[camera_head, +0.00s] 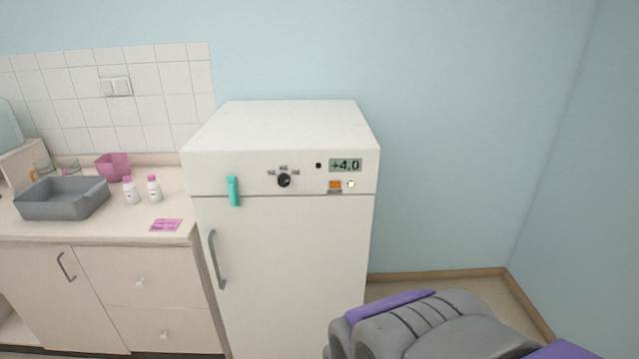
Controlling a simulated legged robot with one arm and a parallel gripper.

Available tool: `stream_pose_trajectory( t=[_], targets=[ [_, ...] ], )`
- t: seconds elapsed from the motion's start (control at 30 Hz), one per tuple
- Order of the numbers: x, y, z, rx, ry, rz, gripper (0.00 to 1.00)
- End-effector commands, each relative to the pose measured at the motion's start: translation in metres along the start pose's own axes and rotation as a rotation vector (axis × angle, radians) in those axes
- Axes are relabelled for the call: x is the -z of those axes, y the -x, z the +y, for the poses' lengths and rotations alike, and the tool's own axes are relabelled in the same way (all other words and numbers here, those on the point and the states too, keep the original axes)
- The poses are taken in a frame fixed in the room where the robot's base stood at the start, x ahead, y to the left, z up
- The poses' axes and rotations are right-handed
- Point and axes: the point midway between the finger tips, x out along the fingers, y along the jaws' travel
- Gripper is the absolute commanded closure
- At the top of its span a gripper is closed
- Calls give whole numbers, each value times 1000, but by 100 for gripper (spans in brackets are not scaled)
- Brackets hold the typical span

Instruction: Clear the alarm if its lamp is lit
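A white refrigerator (290,265) stands right of the counter, its door shut. Its top panel (215,172) carries a display (345,165) reading +4.0. Left of the display is a small dark green round spot (318,166) that looks unlit. Below the display are an orange rectangle (335,185) and a small pale round part (351,184). The orange rectangle looks bright, but I cannot tell whether it is a glowing lamp or just coloured. A black rotary knob (284,180) with small labels is left of these. My gripper's fingers are not in view; a grey and purple part of my arm shows at lower right.
A teal object (234,191) sits on the panel's left side. The counter (105,222) holds a grey basin (62,198), two white bottles (130,190) with pink caps, a pink container (113,166) and a pink card (166,225). Floor right of the refrigerator is clear.

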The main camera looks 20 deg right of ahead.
Motion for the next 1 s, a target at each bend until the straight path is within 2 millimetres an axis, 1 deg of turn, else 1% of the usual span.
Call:
stream_pose_trajectory(
  t=[0.03, 0.3, 1.0],
  targets=[
    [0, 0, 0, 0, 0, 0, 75],
    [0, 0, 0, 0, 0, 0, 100],
    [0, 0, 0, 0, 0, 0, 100]
  ],
)
